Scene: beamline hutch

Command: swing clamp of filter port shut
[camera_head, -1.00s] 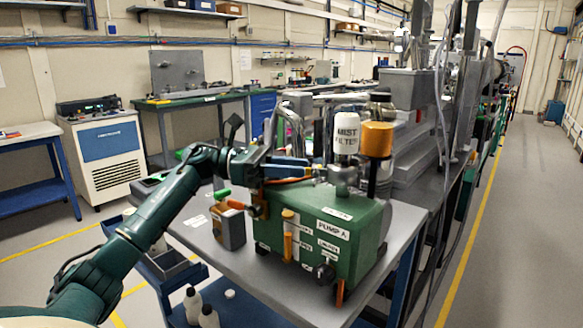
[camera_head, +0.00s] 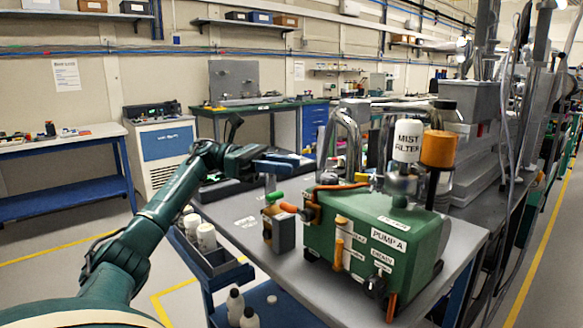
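The green pump (camera_head: 345,222) labelled PUMP A stands on a grey-topped bench. On its top are a white canister (camera_head: 407,140) labelled MIST FILTER and an orange-capped part (camera_head: 438,150). A grey fitting (camera_head: 400,186) sits under the canister. A thin orange bar or hose (camera_head: 340,187) lies along the pump's back left top; I cannot tell if it belongs to the clamp. The filter port's clamp is too small to make out. My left gripper (camera_head: 285,163), with blue fingers, is left of and behind the pump, apart from it. Its finger gap is unclear. My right gripper is out of view.
A blue trolley (camera_head: 215,268) with white bottles stands at the bench's left. Floor at far left is clear.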

